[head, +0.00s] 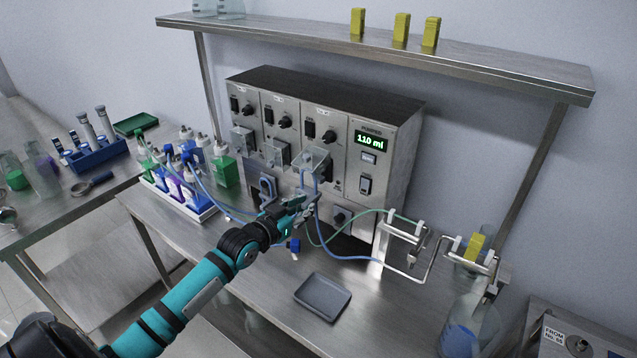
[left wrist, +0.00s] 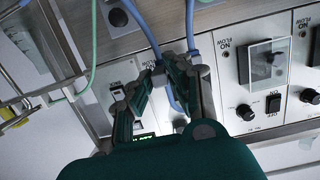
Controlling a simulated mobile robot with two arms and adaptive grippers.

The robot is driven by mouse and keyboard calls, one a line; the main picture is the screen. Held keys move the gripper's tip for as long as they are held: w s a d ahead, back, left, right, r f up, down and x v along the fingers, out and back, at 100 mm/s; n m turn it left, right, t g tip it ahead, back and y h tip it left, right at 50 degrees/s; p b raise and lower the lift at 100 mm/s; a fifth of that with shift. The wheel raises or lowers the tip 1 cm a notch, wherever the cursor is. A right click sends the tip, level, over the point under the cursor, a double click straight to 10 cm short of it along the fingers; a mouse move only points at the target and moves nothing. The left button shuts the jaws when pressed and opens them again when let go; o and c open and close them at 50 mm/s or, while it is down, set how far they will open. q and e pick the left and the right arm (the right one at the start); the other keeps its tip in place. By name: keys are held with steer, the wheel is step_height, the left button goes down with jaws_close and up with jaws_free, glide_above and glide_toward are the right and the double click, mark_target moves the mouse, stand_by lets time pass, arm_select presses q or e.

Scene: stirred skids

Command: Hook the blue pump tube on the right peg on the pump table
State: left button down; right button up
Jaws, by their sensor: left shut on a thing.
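My left gripper (head: 303,203) is shut on the blue pump tube (head: 362,256) in front of the pump cabinet's lower front. In the left wrist view the fingers (left wrist: 174,70) close around the blue tube (left wrist: 146,30), which runs up out of the grip; the exact contact is partly hidden. A second bracket (head: 478,254) stands further right. I cannot tell which part is the right peg. My right gripper is not in view.
The pump cabinet (head: 388,150) stands close behind my gripper. A green tube (head: 345,225) runs near the blue one. A bottle rack (head: 180,200) stands left, a dark tray (head: 322,297) lies in front, and glassware (head: 470,325) stands right. A shelf (head: 490,68) hangs above.

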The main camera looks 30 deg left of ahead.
arm_select(q)
steer(key=shift+s+p, duration=0.55)
steer(key=shift+s, duration=0.1)
steer(key=v, duration=0.1)
steer(key=p+v, duration=0.1)
steer(key=shift+s+a+f, duration=0.1)
steer(key=shift+s+f, duration=0.15)
steer(key=shift+s, duration=0.1)
step_height(320, 180, down, 5)
steer(key=d+b, duration=0.2)
steer(key=shift+d+f, duration=0.2)
steer(key=shift+d, duration=0.15)
stand_by(0.3)
steer(key=shift+s+d+f+b, duration=0.1)
steer(key=shift+d+f+b, duration=0.35)
steer(key=shift+f, duration=0.45)
steer(key=shift+d+f+b, duration=0.4)
steer(key=shift+d+f, duration=0.05)
steer(key=shift+f, duration=0.4)
steer(key=shift+d+f+b, duration=0.45)
steer(key=shift+f, duration=0.45)
